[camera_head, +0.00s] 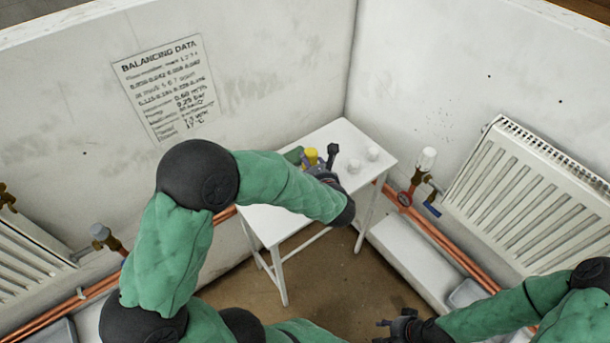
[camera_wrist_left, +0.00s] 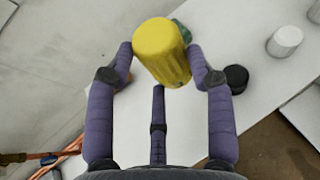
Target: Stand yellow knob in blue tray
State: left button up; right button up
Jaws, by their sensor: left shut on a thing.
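The yellow knob (camera_head: 311,155) is above the small white table, partly hidden by my left arm. In the left wrist view the yellow knob (camera_wrist_left: 160,50) sits between the purple fingers of my left gripper (camera_wrist_left: 164,58), which is shut on it. My right gripper (camera_head: 384,331) is low at the bottom of the head view, away from the table; its fingers look apart with nothing between them. I cannot make out a blue tray for certain; greyish trays show at the lower left (camera_head: 62,332) and lower right (camera_head: 467,293).
The white table (camera_head: 268,222) also carries white knobs (camera_head: 372,153), a black knob (camera_wrist_left: 237,78) and a green item (camera_wrist_left: 182,31). Radiators (camera_head: 530,200) and copper pipes (camera_head: 440,236) line the walls. A white-capped valve (camera_head: 426,160) stands right of the table.

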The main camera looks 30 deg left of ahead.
pick_arm(q)
jog(key=w+a+f, duration=0.1)
jog(key=f, duration=0.1)
jog(key=w+a+f+b, duration=0.1)
jog(key=f, duration=0.1)
jog(key=w+a+f+b, duration=0.1)
jog(key=a+f, duration=0.1)
jog(key=shift+w, duration=0.1)
jog(key=shift+f+b, duration=1.05)
jog(key=shift+f, duration=0.45)
jog(key=shift+f, duration=0.1)
jog(key=o, duration=1.1)
